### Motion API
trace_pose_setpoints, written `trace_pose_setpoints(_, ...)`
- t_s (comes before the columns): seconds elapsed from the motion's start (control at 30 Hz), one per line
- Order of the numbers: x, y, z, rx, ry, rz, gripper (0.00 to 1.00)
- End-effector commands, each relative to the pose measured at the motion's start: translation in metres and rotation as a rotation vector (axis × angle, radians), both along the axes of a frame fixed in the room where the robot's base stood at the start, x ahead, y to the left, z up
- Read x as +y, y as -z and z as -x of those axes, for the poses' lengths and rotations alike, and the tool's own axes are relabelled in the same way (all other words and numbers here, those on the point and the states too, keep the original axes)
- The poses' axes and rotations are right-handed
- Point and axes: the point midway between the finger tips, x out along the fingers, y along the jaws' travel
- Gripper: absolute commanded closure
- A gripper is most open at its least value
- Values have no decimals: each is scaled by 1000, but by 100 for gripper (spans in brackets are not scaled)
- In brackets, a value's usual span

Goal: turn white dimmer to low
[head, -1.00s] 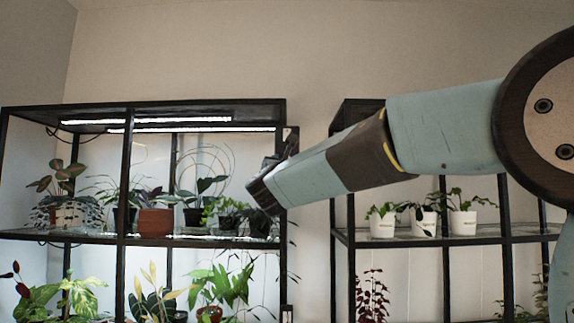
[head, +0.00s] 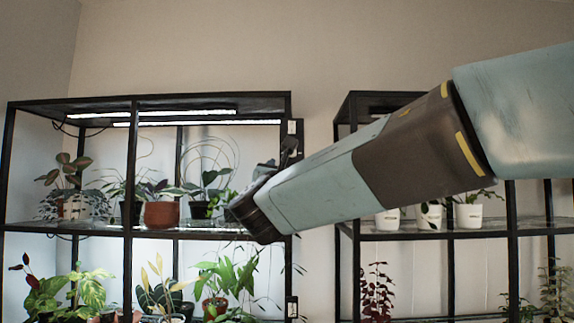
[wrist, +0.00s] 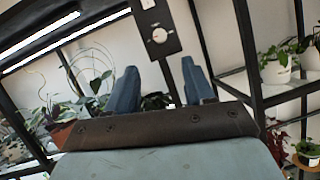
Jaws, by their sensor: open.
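A dark control plate with a round white dimmer knob (wrist: 159,35) is at the top centre of the wrist view. The knob's setting is too small to read. My gripper (wrist: 157,70) is open and empty; its two blue fingers stand apart, with the knob above the gap between them in the picture, and no contact shows. In the head view, the plate's upper end (head: 292,127) shows on the right post of the left rack, just above my gripper, whose wrist hides what lies lower.
The left rack (head: 130,232) holds several potted plants under lit strip lamps, including a terracotta pot (head: 162,215) left of my gripper. A second small plate (head: 291,307) sits lower on the post. The right rack (head: 430,234) holds white pots behind my arm. A gap separates the racks.

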Motion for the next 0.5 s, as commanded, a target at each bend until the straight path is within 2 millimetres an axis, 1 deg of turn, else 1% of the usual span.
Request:
trace_pose_setpoints(0.1, 1, 4, 10, -1, 1, 1, 47)
trace_pose_setpoints(0.2, 2, 6, 15, -1, 1, 1, 47)
trace_pose_setpoints(0.5, 2, 7, 16, 0, 0, 1, 47)
